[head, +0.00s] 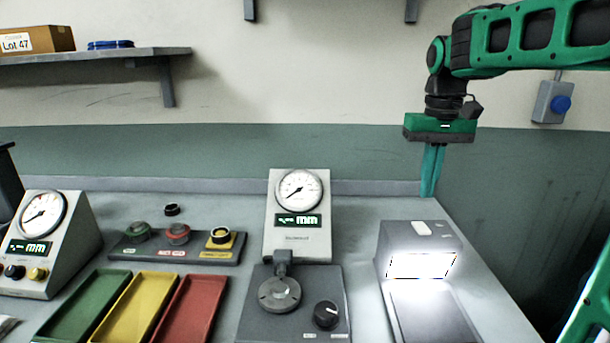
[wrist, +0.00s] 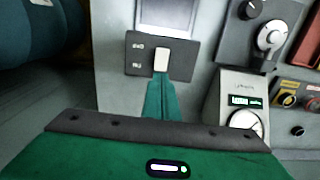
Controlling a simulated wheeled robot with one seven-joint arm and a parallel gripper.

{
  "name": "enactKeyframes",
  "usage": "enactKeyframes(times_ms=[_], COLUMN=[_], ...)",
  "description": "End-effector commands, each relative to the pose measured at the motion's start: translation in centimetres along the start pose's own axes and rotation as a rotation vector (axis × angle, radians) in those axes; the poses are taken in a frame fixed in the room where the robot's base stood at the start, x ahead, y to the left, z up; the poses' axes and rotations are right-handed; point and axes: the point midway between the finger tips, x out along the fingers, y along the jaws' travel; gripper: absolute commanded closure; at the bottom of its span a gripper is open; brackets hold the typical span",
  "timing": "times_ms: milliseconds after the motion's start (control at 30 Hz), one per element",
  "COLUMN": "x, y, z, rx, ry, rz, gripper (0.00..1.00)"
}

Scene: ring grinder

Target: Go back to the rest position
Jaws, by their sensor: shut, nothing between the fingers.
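My gripper (head: 431,170) is shut and empty in the head view. It points down over the back right of the bench, behind the grey box with the lit panel (head: 422,264). In the wrist view my gripper's green fingers (wrist: 162,98) are together, with the box's white switch (wrist: 161,59) just beyond their tips in the picture. I cannot tell exactly how high the fingertips are above the bench.
A dial gauge stand (head: 298,217) with a knob unit (head: 290,305) stands mid-bench. Green (head: 88,305), yellow (head: 135,308) and red (head: 190,308) trays lie left. A ring holder (head: 176,254) stands behind them. A second gauge (head: 42,240) is far left. A blue-button box (head: 553,102) hangs on the wall.

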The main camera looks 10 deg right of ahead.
Motion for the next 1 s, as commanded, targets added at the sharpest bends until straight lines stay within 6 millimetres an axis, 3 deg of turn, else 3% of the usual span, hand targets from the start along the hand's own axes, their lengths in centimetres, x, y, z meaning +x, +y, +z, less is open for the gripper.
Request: enactKeyframes(times_ms=[167,500,700,833,1000], x=[1.7,9.4,13.6,15.1,15.6], y=[2.0,7.5,8.9,9.1,9.2], z=[3.1,15.2,21.0,22.9,23.5], rx=[0.055,0.247,0.323,0.347,0.354], ry=[0.0,-0.002,-0.005,-0.007,-0.008], rz=[0.002,0.0,-0.005,-0.008,-0.008], gripper=[1.0,1.0,1.0,1.0,1.0])
